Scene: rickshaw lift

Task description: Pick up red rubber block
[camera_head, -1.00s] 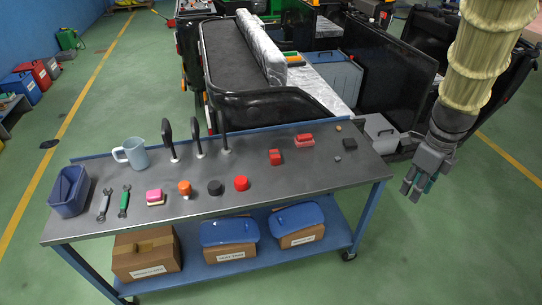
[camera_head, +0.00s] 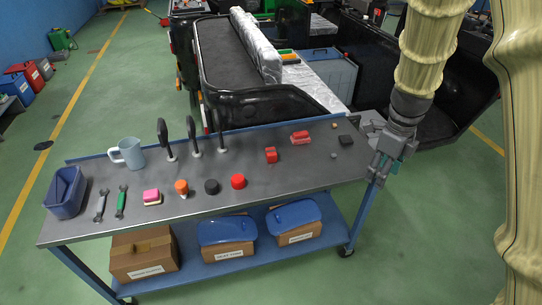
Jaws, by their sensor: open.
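A small red block (camera_head: 271,155) sits on the grey metal tabletop, right of centre. A flatter red item (camera_head: 300,138) lies behind it to the right, and a round red piece (camera_head: 238,181) is nearer the front; which is rubber I cannot tell. My gripper (camera_head: 378,178) is open and empty, fingers pointing down, at the table's right end. It is to the right of the red block and apart from it. Its height relative to the tabletop is unclear.
The workbench (camera_head: 215,205) also holds a dark block (camera_head: 346,140), several round pieces, a pink block (camera_head: 152,197), wrenches, upright black-handled tools, a mug (camera_head: 128,153) and a blue bin (camera_head: 65,192). A black vehicle body (camera_head: 265,108) stands behind. The tabletop's right part is fairly clear.

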